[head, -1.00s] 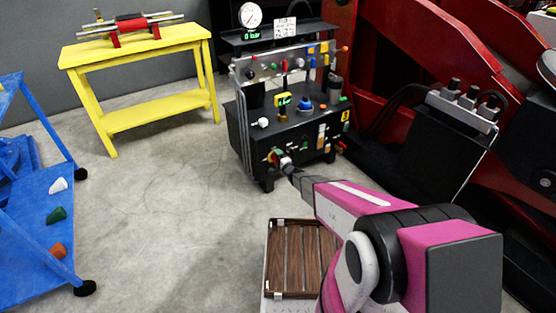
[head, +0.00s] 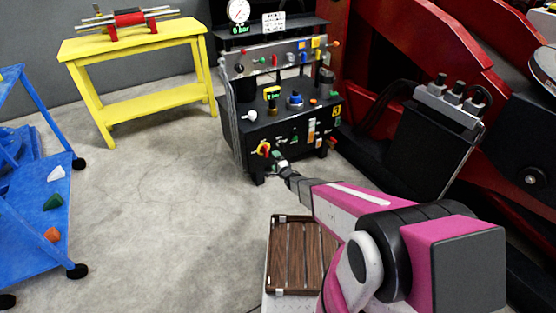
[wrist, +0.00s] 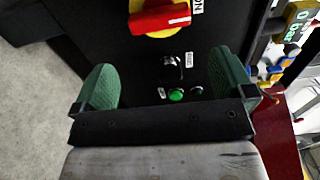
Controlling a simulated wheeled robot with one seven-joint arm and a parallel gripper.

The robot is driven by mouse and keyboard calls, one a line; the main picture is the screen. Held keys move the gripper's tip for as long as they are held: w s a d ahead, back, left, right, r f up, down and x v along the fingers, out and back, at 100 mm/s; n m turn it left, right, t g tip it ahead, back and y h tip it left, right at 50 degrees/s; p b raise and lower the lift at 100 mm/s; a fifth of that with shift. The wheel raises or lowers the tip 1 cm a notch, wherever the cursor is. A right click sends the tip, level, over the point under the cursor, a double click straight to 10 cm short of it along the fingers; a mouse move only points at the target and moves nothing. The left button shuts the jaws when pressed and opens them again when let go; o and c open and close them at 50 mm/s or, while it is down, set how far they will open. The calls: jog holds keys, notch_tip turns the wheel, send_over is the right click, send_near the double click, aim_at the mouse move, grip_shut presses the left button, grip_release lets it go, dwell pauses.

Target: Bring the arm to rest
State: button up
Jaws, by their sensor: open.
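My gripper (wrist: 168,88) is open and empty in the wrist view, its two green finger pads spread apart. It faces the front of a black control unit. A red rotary switch on a yellow plate (wrist: 160,17) is just beyond the fingers at the top, and a green button (wrist: 176,95) shows between them. In the head view my gripper (head: 279,161) is at the end of my pink and white arm, close to the lower left front of the black control unit (head: 250,135). The red and yellow switch (head: 264,149) shows just left of the gripper.
A yellow table (head: 135,38) stands at the back left. A blue cart (head: 45,215) with several coloured pieces is at the left. Large red machinery (head: 400,60) fills the right. A slatted wooden crate (head: 283,291) is near my arm. The grey floor between is clear.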

jog(key=shift+s+d, duration=0.35)
jog(key=shift+s, duration=0.15)
jog(key=s+d+r+n+g+h, duration=0.25)
jog(key=d+r+h, duration=0.25)
jog(key=d+r, duration=0.3)
jog(key=s+d+r+n+g+h, duration=0.2)
jog(key=s+d+r+g+h, duration=0.15)
jog(key=d+r, duration=0.45)
jog(key=s+d+r+n+g, duration=0.2)
jog(key=s+d+r+g, duration=0.1)
jog(key=s, duration=0.4)
jog(key=s+d+r+n+g+h, duration=0.1)
jog(key=s+d+r+n+g, duration=0.1)
jog(key=s, duration=0.6)
jog(key=s+d+r+n+g, duration=0.3)
jog(key=s+d+r+g, duration=0.1)
jog(key=s, duration=0.4)
jog(key=shift+d+r, duration=0.35)
jog(key=shift+r, duration=0.4)
